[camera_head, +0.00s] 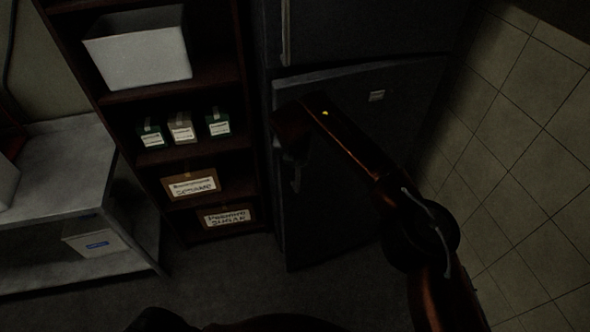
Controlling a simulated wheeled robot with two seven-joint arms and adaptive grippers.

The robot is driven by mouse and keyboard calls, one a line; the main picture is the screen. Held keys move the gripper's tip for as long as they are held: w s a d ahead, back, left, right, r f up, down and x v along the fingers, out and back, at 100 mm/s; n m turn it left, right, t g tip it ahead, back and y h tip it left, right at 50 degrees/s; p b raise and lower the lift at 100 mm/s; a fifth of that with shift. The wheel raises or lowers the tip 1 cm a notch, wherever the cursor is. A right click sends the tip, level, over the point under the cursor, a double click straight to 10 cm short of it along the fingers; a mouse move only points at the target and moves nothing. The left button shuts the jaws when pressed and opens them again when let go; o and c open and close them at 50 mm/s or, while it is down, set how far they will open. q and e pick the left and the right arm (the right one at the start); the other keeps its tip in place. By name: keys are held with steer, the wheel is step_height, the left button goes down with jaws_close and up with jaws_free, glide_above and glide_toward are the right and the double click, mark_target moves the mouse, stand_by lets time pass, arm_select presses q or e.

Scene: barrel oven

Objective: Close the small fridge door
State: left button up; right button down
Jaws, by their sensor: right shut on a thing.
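The dark grey fridge (360,28) stands at the back, with its upper door against the body. Its lower door (335,225) is ajar, its top edge angled out from the body and its free side at the left. A thin handle (297,180) runs down near that free side. My right arm reaches in from the lower right across the lower door. My right gripper (293,160) is at the handle and shut on it; the dim light and the arm partly hide the contact. My left gripper is not in view.
A dark shelf (205,155) with a white bin (140,50), small boxes and labelled cartons stands left of the fridge. A grey table (60,175) is farther left. A tiled wall (530,120) borders the right. Floor (235,270) is clear in front.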

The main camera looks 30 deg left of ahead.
steer(key=shift+w+a, duration=0.35)
steer(key=shift+a, duration=0.05)
steer(key=c, duration=1.9)
jaws_free()
steer(key=v, duration=1.2)
